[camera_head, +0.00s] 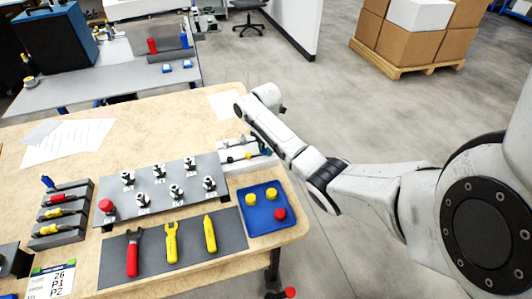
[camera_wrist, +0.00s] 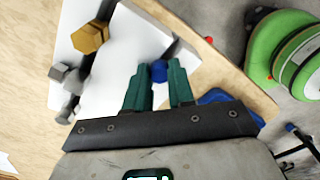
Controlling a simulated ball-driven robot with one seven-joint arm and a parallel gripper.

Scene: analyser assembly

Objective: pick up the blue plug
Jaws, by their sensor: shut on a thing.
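The blue plug (camera_wrist: 159,71) shows in the wrist view between the tips of my gripper (camera_wrist: 160,84). The two teal fingers are shut on it, one on each side. Its lower part is hidden or too small to make out. A white holder (camera_wrist: 125,45) lies beneath it, and I cannot tell whether the plug is clear of it. In the head view the white holder (camera_head: 236,147) is at the table's right side, partly behind my arm. My gripper cannot be made out clearly there.
A brass-coloured plug (camera_wrist: 90,37) and a grey one (camera_wrist: 60,72) lie on the holder. A blue tray (camera_head: 253,226) with red and yellow caps stands near the table's right edge. A grey plate (camera_head: 155,181) with several fittings and a dark tool mat (camera_head: 190,246) are left of it.

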